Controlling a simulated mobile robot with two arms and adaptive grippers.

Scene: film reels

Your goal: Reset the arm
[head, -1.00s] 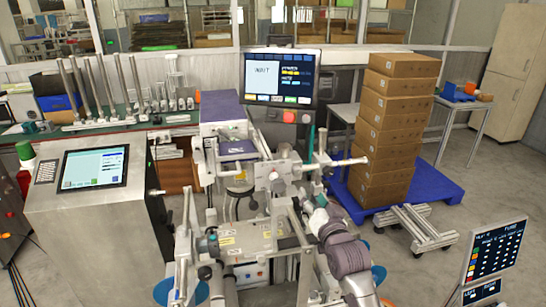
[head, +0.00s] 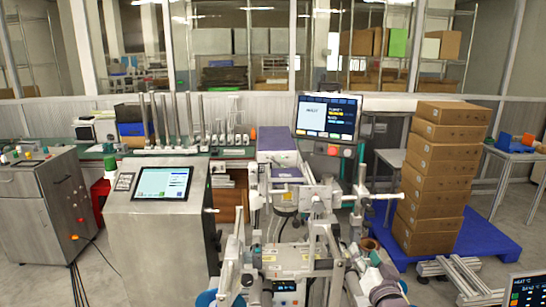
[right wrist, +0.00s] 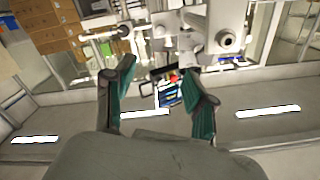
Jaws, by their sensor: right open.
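My right gripper (head: 365,250) is near the lower right of the head view, beside the grey reel machine (head: 285,258). In the right wrist view my right gripper (right wrist: 162,68) has two dark fingers with teal pads, spread apart with nothing between them. The machine's light metal parts (right wrist: 190,40) show beyond the fingertips; I cannot tell how far off they are. My left gripper cannot be made out in either view.
A console with a touchscreen (head: 163,183) stands left of the machine. A monitor (head: 327,117) rises behind it. Stacked cartons (head: 440,175) stand on a blue pallet (head: 490,238) at the right, with a low metal frame (head: 462,272) in front. Open floor lies at the left.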

